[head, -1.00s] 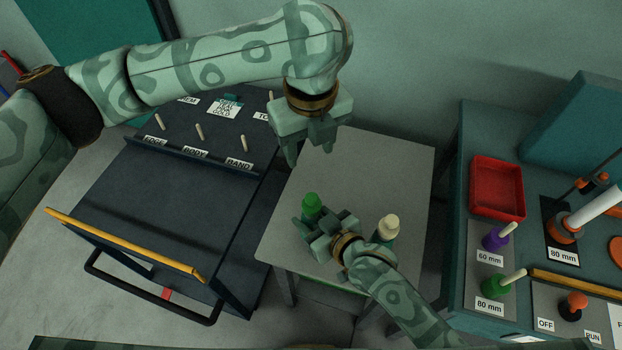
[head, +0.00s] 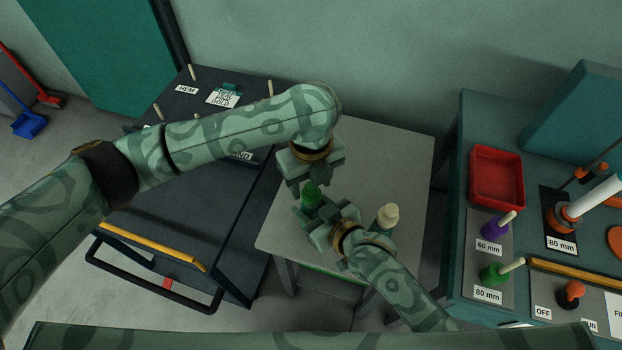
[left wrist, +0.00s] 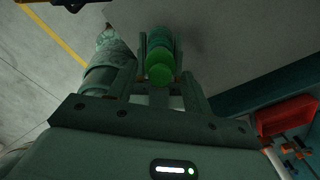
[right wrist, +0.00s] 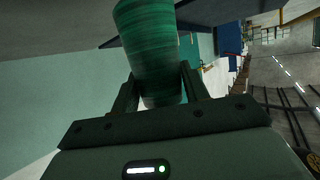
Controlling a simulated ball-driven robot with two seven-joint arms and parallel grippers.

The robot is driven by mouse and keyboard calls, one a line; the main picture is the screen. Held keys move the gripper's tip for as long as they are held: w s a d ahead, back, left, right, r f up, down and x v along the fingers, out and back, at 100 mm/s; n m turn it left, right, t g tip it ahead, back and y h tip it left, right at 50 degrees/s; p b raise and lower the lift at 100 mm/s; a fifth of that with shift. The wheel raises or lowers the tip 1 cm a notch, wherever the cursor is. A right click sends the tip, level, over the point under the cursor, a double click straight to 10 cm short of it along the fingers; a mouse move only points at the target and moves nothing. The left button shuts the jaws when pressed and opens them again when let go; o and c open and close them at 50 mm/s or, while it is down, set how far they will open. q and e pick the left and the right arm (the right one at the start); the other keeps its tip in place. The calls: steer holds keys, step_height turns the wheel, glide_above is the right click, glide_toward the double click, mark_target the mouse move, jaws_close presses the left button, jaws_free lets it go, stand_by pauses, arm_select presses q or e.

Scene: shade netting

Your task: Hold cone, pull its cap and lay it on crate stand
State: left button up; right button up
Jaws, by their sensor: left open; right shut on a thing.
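The green cone, topped by a green cap (head: 311,193), stands at the left part of the grey-topped stand (head: 385,160). My right gripper (head: 318,216) is shut on the cone's body from the right; the right wrist view shows the wound green thread of the cone (right wrist: 150,45) between its fingers. My left gripper (head: 309,183) is open, pointing down directly over the cap. In the left wrist view the cap (left wrist: 159,74) lies between its open fingers. I cannot tell whether they touch it. The fingers hide part of the cone in the head view.
A cream-topped cone (head: 387,216) stands behind my right wrist on the same stand. A dark sloped cart with a yellow bar (head: 150,246) is at left. The right bench holds a red tray (head: 497,178) and labelled pegs. The stand's back is clear.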

mark_target(311, 186)
arm_select(q)
jaws_close()
steer(key=shift+r, duration=0.2)
stand_by(0.6)
steer(key=shift+r, duration=0.95)
steer(key=shift+r, duration=2.05)
arm_select(e)
steer(key=o, duration=1.5)
steer(key=shift+c, duration=0.2)
